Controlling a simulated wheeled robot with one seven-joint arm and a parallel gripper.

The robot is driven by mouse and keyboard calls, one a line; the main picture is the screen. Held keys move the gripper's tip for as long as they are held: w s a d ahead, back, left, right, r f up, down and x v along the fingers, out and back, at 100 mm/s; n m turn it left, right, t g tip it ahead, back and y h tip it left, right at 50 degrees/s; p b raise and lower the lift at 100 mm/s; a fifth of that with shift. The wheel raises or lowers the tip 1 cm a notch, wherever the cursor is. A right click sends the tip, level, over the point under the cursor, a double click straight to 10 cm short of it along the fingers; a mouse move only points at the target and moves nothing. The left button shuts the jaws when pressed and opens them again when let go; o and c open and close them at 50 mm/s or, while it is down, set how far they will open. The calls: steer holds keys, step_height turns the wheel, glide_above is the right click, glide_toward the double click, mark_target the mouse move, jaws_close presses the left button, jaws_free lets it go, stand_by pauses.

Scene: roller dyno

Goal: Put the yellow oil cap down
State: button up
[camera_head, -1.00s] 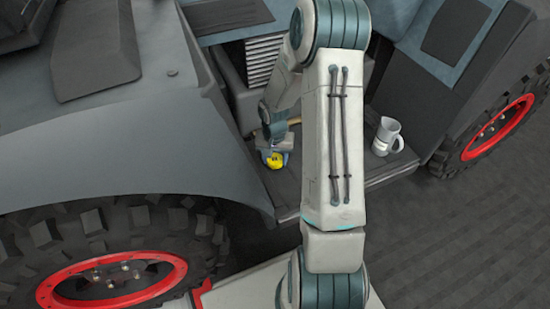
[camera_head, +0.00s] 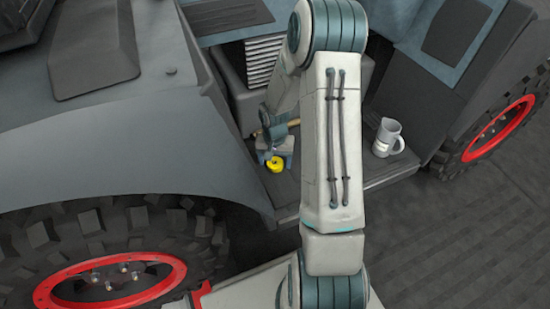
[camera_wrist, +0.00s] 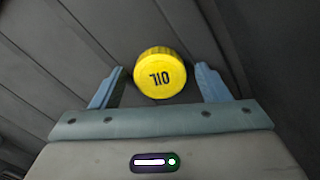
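The yellow oil cap (camera_head: 275,164) is a small round cap on the dark step of the vehicle, just below my gripper (camera_head: 276,150). The blue fingers of my gripper (camera_wrist: 161,69) stand apart on either side of the cap, with a gap visible at the left finger and a narrower one at the right. The cap looks to rest on the dark step surface, though its underside is hidden.
A finned grey block (camera_head: 262,62) and a wooden handle-like piece lie behind my gripper. Large wheels (camera_head: 110,262) flank the step on both sides.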

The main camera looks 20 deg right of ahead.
step_height(320, 180, up, 13)
steer(key=p, duration=0.5)
steer(key=shift+p, duration=0.3)
steer(key=shift+r, duration=0.1)
step_height(320, 180, up, 28)
steer(key=n+t+p, duration=0.1)
steer(key=n+p, duration=0.2)
steer(key=p, duration=1.3)
glide_above(275, 163)
steer(key=s+a, duration=0.5)
steer(key=s, duration=0.3)
steer(key=s+a+r+n+p, duration=0.1)
steer(key=s+r+p, duration=0.3)
steer(key=r, duration=0.3)
steer(key=s+a+r+n+t+p, duration=0.1)
steer(key=s+a+r+p, duration=0.1)
steer(key=r+p, duration=0.3)
steer(key=s+a+r+n+p, duration=0.1)
steer(key=s+a+r+p, duration=0.1)
steer(key=s+r+p, duration=0.3)
step_height(275, 163, up, 4)
steer(key=shift+s+f+t+p, duration=0.15)
steer(key=shift+s+t+p, duration=0.15)
steer(key=shift+t, duration=0.1)
